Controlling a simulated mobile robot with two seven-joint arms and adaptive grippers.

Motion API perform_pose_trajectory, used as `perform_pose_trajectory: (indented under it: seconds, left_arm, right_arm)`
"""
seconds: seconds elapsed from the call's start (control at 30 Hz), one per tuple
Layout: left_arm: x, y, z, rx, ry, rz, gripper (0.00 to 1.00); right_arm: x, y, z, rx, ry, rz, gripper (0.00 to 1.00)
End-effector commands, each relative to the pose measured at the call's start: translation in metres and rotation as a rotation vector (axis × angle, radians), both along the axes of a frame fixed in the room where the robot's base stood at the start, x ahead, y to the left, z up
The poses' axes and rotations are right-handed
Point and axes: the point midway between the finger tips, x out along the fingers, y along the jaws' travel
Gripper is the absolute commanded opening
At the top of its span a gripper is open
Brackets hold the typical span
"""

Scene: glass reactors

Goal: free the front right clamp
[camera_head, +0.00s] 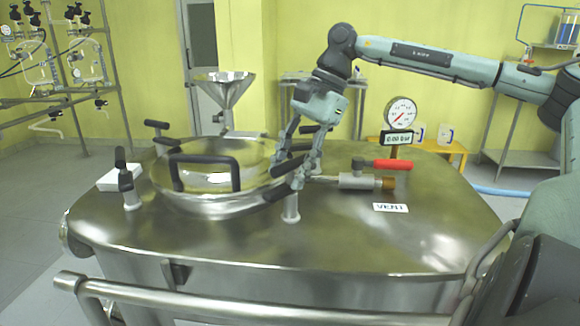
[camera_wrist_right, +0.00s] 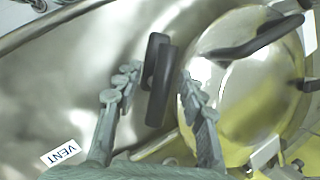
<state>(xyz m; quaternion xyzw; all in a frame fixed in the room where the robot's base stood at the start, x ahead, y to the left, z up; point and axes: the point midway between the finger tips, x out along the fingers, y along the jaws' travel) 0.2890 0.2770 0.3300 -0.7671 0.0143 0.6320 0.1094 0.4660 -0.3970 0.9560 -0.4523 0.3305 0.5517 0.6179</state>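The front right clamp (camera_head: 291,207) stands on a metal post at the lid's front right edge. Its black handle shows in the wrist view as two overlapping dark bars (camera_wrist_right: 161,88). My right gripper (camera_head: 292,165) reaches down over this clamp from above. In the wrist view its fingers (camera_wrist_right: 158,77) are spread, one on each side of the black handle, with gaps visible on both sides. The round metal lid (camera_head: 205,202) with a black arched handle (camera_head: 206,159) lies just left of the clamp. The fingers partly hide the clamp in the head view. My left gripper is out of view.
Other clamps stand at the front left (camera_head: 128,180) and back left (camera_head: 157,126). A valve with a red lever (camera_head: 393,165) and a pressure gauge (camera_head: 401,113) stand right of the gripper. A metal funnel (camera_head: 223,90) is behind the lid.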

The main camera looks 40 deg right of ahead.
Motion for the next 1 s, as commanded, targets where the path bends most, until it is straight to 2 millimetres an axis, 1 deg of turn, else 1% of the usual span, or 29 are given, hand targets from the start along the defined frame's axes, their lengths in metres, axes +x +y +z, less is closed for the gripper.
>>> perform_pose_trajectory:
  seconds: [0.17, 0.27, 0.37, 0.6, 0.73, 0.83, 1.0]
  left_arm:
    - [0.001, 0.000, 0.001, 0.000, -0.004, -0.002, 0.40]
    - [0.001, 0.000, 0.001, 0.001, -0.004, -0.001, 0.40]
    - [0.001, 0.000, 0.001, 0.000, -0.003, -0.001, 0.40]
    - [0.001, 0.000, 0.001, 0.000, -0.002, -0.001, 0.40]
    - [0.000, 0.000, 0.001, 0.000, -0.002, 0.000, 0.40]
    - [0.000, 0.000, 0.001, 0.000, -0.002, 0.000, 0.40]
    - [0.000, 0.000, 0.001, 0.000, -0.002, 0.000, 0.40]
  right_arm:
    - [0.000, 0.000, 0.001, 0.002, 0.000, 0.000, 0.40]
    - [0.000, -0.001, 0.005, 0.001, -0.003, -0.001, 0.40]
    - [-0.002, -0.007, 0.017, 0.002, -0.003, -0.002, 0.40]
    - [-0.011, -0.027, 0.063, 0.000, -0.004, -0.003, 0.40]
    - [-0.016, -0.036, 0.086, 0.000, -0.002, -0.003, 0.40]
    - [-0.018, -0.042, 0.098, -0.001, 0.000, -0.002, 0.40]
    - [-0.021, -0.046, 0.108, 0.001, 0.000, -0.002, 0.40]
